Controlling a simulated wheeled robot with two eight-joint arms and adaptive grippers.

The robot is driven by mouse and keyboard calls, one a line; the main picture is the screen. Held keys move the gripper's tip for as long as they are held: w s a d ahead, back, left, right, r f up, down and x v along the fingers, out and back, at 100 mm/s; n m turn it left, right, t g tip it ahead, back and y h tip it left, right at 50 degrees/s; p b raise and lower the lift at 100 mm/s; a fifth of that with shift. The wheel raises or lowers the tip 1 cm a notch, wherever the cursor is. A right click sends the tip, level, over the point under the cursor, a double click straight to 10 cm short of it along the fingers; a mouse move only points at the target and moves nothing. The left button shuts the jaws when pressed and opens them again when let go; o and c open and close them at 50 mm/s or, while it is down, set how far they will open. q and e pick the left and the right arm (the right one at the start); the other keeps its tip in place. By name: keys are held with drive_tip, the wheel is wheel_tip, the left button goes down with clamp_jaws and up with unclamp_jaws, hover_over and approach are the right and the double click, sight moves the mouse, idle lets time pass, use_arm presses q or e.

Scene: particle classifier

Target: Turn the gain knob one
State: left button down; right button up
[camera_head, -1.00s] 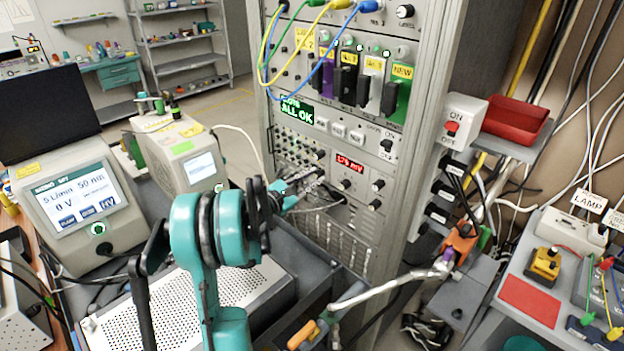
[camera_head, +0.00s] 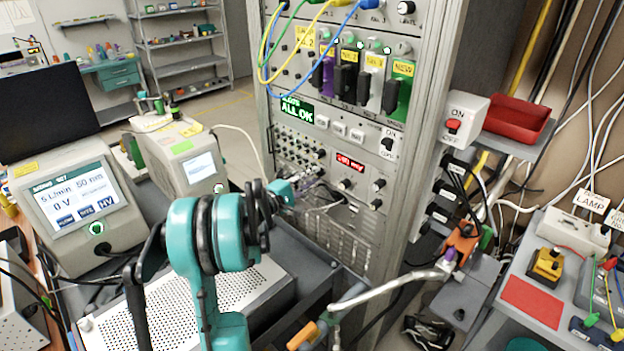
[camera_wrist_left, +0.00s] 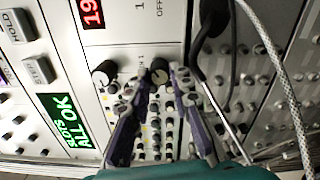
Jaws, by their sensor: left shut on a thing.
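My left gripper (camera_head: 316,184) is at the front of the rack's lower panel in the head view, where its fingertips are small and hard to make out. In the left wrist view its two purple-grey fingers (camera_wrist_left: 161,78) are shut on a small black knob (camera_wrist_left: 159,72), one on each side. A second black knob (camera_wrist_left: 103,72) sits just left of the grip in that view, apart from the fingers. No label naming the held knob is readable. My right gripper is not in view.
A red readout (camera_head: 350,162) and green ALL OK display (camera_head: 297,110) are on the panel. Other black knobs (camera_head: 378,185) sit right of the grip. A grey cable (camera_wrist_left: 285,75) hangs near the fingers. A perforated metal box (camera_head: 190,305) lies below my arm.

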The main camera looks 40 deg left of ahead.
use_arm(q)
drive_tip(key=m, duration=0.5)
drive_tip(key=shift+m, duration=0.7)
drive_tip(key=c, duration=1.3)
unclamp_jaws()
drive_tip(key=shift+c, duration=0.2)
drive_tip(key=s, duration=1.2)
drive_tip(key=shift+a, duration=0.45)
